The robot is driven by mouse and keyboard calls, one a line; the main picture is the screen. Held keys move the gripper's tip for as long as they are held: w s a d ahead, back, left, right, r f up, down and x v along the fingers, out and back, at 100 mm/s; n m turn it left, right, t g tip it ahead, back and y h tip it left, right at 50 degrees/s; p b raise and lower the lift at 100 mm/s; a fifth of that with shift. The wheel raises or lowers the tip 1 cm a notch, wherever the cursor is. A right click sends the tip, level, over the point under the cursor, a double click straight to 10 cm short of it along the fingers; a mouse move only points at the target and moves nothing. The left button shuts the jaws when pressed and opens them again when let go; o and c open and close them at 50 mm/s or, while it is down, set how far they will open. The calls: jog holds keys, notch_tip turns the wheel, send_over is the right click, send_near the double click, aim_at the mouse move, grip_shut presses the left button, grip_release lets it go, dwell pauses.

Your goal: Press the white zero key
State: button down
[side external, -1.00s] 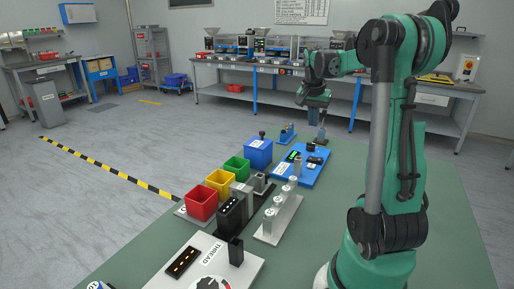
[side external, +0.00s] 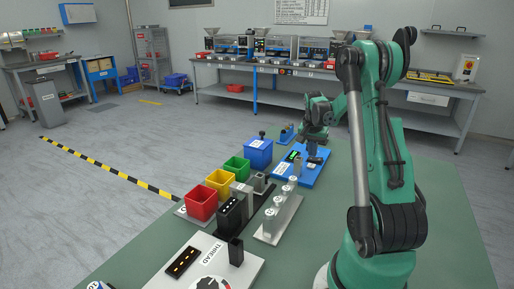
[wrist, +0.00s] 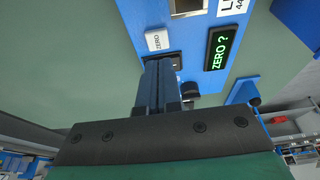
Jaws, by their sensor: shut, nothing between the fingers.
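The blue station (side external: 312,177) lies on the green bench and carries a lit green display (side external: 293,155). In the wrist view the display (wrist: 221,47) reads "ZERO ?". A white square marked "ZERO" (wrist: 157,40) sits on the station's blue plate; I cannot tell whether it is the key or a label. My gripper (wrist: 161,66) is shut and empty. Its fingertips overlap a dark part just beside the white square and partly hide it. In the side view my gripper (side external: 313,150) is low over the station; contact cannot be told.
A dark knob (wrist: 188,87) stands close beside my fingers. A blue bin (side external: 258,153) and green, yellow and red bins (side external: 202,203) line the bench's left edge. A grey rack with several round-topped posts (side external: 279,219) stands nearer the camera.

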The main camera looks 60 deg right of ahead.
aim_at(311, 166)
jog(key=shift+f, duration=1.5)
jog(key=shift+f, duration=0.9)
jog(key=shift+r, duration=0.1)
jog(key=d+v, duration=0.1)
jog(key=v, duration=1.3)
jog(key=shift+r, duration=0.35)
jog(key=shift+d, duration=0.1)
